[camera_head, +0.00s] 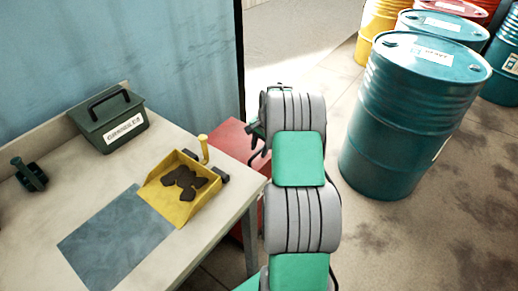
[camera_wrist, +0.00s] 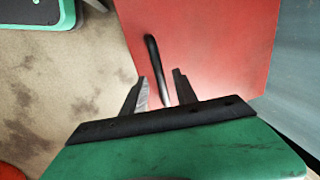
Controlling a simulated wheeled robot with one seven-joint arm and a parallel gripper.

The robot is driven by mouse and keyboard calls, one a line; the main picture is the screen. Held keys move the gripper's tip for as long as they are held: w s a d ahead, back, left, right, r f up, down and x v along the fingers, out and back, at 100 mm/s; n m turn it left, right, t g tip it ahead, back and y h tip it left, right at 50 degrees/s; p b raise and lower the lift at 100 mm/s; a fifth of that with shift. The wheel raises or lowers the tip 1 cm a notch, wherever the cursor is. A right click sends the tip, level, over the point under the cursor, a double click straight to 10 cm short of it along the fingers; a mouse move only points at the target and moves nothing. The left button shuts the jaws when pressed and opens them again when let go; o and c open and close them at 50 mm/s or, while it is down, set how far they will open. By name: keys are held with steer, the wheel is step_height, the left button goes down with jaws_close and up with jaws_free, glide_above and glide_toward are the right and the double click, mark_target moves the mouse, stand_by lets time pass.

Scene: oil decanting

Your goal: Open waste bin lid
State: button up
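The red waste bin (camera_head: 230,138) stands on the floor beside the table's right end, partly hidden by the table and my arm. Its red lid (camera_wrist: 215,40) fills the upper middle of the wrist view and looks closed. A black bar handle (camera_wrist: 154,60) lies on the lid. My gripper (camera_wrist: 160,88) is over the lid with its two dark fingers apart. The near end of the handle shows between the fingers; I cannot tell whether they touch it. In the head view my gripper is mostly hidden behind my arm.
The table (camera_head: 30,240) holds a green box (camera_head: 109,118), a yellow dustpan (camera_head: 205,204) with dark clumps, a blue-grey mat (camera_head: 115,240) and a black tool (camera_head: 30,176). A teal drum (camera_head: 400,130) stands right of my arm, with other drums behind. A blue wall (camera_head: 150,50) rises behind.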

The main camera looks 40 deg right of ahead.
jaws_close()
stand_by(1.4)
